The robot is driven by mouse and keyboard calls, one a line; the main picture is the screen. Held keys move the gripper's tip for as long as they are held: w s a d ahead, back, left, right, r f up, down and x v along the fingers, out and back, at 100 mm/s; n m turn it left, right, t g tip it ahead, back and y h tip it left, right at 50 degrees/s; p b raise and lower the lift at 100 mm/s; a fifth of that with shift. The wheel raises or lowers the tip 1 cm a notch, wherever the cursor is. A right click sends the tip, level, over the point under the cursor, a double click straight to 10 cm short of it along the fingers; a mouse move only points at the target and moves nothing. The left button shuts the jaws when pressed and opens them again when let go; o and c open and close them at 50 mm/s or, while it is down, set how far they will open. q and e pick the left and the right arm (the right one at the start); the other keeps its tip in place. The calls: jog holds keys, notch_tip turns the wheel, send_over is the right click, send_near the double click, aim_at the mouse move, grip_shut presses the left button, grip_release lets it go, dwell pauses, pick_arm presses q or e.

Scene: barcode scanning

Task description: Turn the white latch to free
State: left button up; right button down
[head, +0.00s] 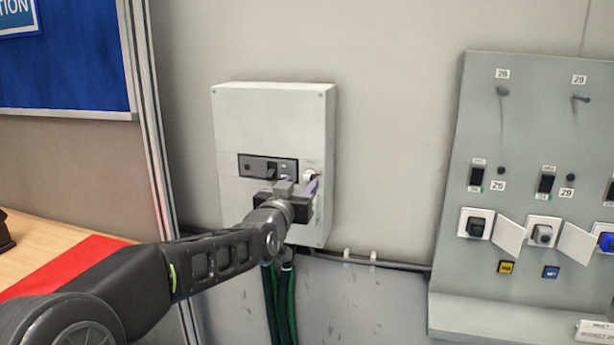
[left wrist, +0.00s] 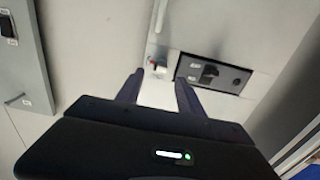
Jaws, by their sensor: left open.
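A small white latch (head: 308,175) with a red mark is on the front of the pale grey wall box (head: 250,120), right of a black switch panel (head: 252,165). In the left wrist view the latch (left wrist: 158,64) lies just beyond the fingertips, roughly between them. My left gripper (head: 299,184) is in front of the box, at the latch. Its two dark fingers (left wrist: 158,88) are apart, with only the pale box surface showing between them. I cannot tell whether a finger touches the latch. The gripper hides the lower right of the box front. My right gripper is not in view.
A grey panel (head: 447,240) with switches, sockets and open flaps stands to the right. Green cables (head: 280,305) hang below the box. A metal post (head: 150,130), blue board (head: 85,60) and wooden table (head: 40,240) with a red mat are at left.

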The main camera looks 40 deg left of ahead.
aim_at(307, 177)
pick_arm(q)
jog(key=p+x, duration=0.1)
jog(key=x, duration=0.4)
jog(key=shift+w+a, duration=0.1)
grip_shut()
dwell(0.3)
